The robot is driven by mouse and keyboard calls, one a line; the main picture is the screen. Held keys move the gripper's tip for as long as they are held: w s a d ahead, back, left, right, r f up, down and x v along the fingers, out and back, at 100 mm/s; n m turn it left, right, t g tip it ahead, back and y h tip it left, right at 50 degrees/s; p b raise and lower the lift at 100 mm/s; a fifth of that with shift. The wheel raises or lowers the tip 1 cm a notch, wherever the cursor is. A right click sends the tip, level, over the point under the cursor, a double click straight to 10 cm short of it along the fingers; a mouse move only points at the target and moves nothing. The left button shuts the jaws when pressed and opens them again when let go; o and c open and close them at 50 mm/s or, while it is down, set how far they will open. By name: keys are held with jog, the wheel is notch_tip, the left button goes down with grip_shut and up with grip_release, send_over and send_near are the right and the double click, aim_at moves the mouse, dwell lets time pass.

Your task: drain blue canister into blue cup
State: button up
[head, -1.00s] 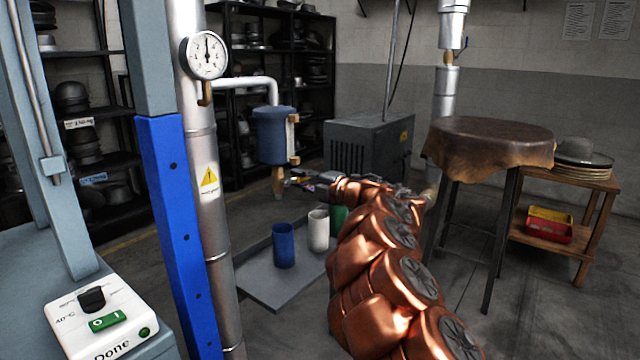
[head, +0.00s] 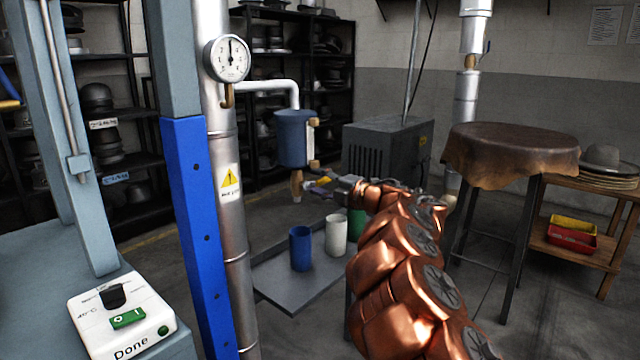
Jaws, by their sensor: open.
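The blue canister (head: 293,138) hangs from a white pipe beside the steel column, with a wooden-looking spout or handle (head: 296,184) below it. The blue cup (head: 300,248) stands upright on a grey tray (head: 283,287), below the canister. My gripper (head: 318,184) is open and close to the right of the canister's lower handle. I cannot tell whether it touches the handle. My copper-coloured arm reaches in from the lower right.
A white cup (head: 336,235) and a partly hidden green cup (head: 356,222) stand right of the blue cup. A blue post (head: 200,230) and steel pipe rise at left. A leather-topped stool (head: 512,150) and wooden side table (head: 560,238) stand at right.

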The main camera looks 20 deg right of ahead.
jog(key=v, duration=1.2)
dwell(0.4)
